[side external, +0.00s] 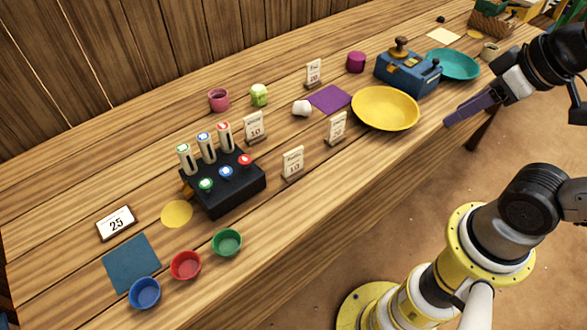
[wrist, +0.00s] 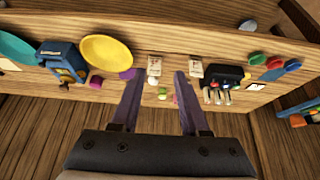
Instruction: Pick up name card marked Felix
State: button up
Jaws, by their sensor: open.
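Several small white cards stand upright on wooden bases in the side external view: one at the back (side external: 314,72), one behind the black box (side external: 254,126), one near the yellow bowl (side external: 337,127), and one at the front (side external: 293,162). Each shows a number with small writing above it; I cannot read which says Felix. My gripper (side external: 449,122) is open and empty, off the front edge of the counter right of the yellow bowl. In the wrist view, a card (wrist: 154,66) appears between the open fingertips (wrist: 158,76), well beyond them; another card (wrist: 196,68) is to the right.
A yellow bowl (side external: 385,108), blue box (side external: 408,72) and teal bowl (side external: 453,64) stand at the right. A black box (side external: 235,192) with coloured buttons and upright tubes is left of the cards.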

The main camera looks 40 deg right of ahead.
jog(key=w+a+r+n, duration=0.1)
jog(key=w+r+n, duration=0.4)
jog(key=w+n, duration=0.2)
jog(key=n+g, duration=0.6)
jog(key=n, duration=0.4)
send_over(294, 172)
notch_tip(294, 172, down, 22)
jog(key=shift+w+d+f, duration=0.1)
jog(key=shift+w+f, duration=0.05)
jog(key=shift+f, duration=3.25)
jog(key=shift+c, duration=0.3)
